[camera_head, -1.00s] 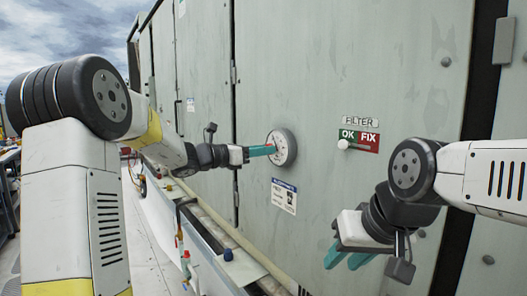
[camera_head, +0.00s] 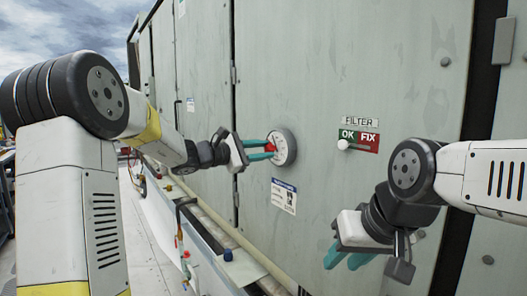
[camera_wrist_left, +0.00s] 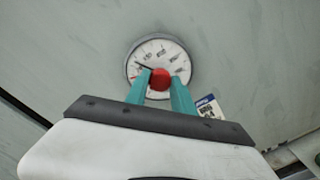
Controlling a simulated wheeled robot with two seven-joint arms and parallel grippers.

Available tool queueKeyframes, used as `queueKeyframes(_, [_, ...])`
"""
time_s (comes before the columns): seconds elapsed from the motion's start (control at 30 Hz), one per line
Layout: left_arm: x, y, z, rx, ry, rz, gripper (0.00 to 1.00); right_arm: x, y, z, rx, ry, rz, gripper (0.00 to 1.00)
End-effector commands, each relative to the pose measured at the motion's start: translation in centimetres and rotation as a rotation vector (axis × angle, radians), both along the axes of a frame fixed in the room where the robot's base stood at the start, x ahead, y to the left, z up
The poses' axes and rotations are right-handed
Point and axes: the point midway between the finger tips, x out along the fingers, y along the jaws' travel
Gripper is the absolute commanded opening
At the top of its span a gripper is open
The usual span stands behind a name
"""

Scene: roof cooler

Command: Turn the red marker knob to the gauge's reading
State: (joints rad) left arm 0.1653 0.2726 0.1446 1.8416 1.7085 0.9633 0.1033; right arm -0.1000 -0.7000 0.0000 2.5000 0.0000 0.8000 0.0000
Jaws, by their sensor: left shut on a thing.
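A round white gauge (camera_head: 284,148) with a grey rim is on the pale green cabinet door. Its dial also shows in the left wrist view (camera_wrist_left: 178,56), with a black needle pointing to the upper left. The red marker knob (camera_wrist_left: 160,79) is at the dial's middle, and a bit of it shows in the head view (camera_head: 270,147). My left gripper (camera_head: 265,149) is shut on the red knob, one teal finger on each side. The knob's pointer is hidden or too small to tell. My right gripper (camera_head: 347,258) is apart from the door, its teal fingers spread and empty.
A FILTER label (camera_head: 360,121) and a green and red OK/FIX plate (camera_head: 359,139) with a white knob (camera_head: 343,144) are right of the gauge. A printed sticker (camera_head: 284,196) is below it. A ledge with pipes (camera_head: 232,262) runs along the cabinet's foot.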

Motion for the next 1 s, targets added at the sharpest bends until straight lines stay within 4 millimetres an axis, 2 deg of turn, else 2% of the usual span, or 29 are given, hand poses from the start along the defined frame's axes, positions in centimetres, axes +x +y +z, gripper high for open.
queueKeyframes(0.53, [-0.06,0.00,-0.14,0.271,-0.369,0.001,0.00,0.00,0.00,0.00,0.000,0.000,0.000,0.34])
queueKeyframes(1.0, [-0.08,-0.01,-0.18,0.362,-0.493,0.000,0.00,0.00,0.00,0.00,0.000,0.000,0.000,0.34])
